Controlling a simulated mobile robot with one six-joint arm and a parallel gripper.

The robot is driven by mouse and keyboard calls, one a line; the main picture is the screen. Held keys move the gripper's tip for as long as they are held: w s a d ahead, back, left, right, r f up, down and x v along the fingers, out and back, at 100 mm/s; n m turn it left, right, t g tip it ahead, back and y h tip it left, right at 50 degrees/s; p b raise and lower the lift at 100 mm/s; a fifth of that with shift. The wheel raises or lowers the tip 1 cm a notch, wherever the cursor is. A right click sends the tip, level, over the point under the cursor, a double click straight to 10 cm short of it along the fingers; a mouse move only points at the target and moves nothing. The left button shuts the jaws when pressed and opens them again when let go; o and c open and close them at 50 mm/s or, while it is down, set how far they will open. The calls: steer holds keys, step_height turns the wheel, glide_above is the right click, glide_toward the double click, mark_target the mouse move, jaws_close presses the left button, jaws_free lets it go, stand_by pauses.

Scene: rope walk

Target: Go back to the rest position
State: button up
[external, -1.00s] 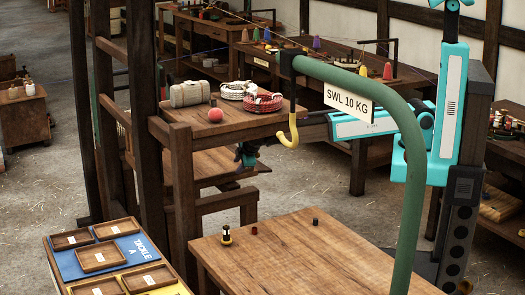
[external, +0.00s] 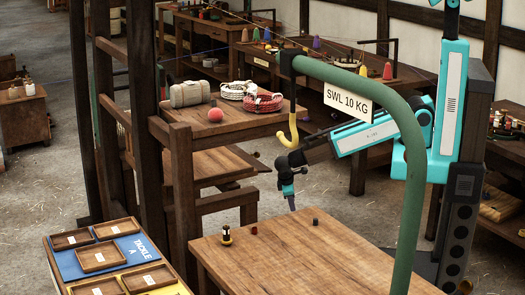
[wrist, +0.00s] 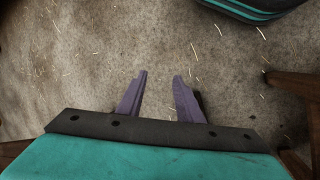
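My gripper (external: 291,203) hangs at the end of my teal and dark arm, pointing down. It is beside the two-level wooden stand and behind the wooden table, to the right of the stand. In the wrist view, my gripper (wrist: 160,78) shows two purple fingers apart with only the straw-strewn floor between them. It is empty.
The green hook post (external: 383,88) with a yellow hook (external: 291,132) rises near my arm. Floor lies open below my gripper.

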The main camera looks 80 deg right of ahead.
steer(key=s+f+m+g+y, duration=0.1)
steer(key=s+f, duration=0.3)
steer(key=s, duration=0.5)
steer(key=s+f+m+g+y, duration=0.1)
steer(key=s+f+g+y, duration=0.1)
steer(key=s, duration=0.8)
steer(key=s+f+m+g+y, duration=0.1)
steer(key=s+f, duration=0.4)
steer(key=s, duration=0.4)
steer(key=shift+s+d+f+g+y+p, duration=0.3)
steer(key=shift+s+d+g+y+p, duration=0.05)
steer(key=shift+d+g+y+p, duration=0.1)
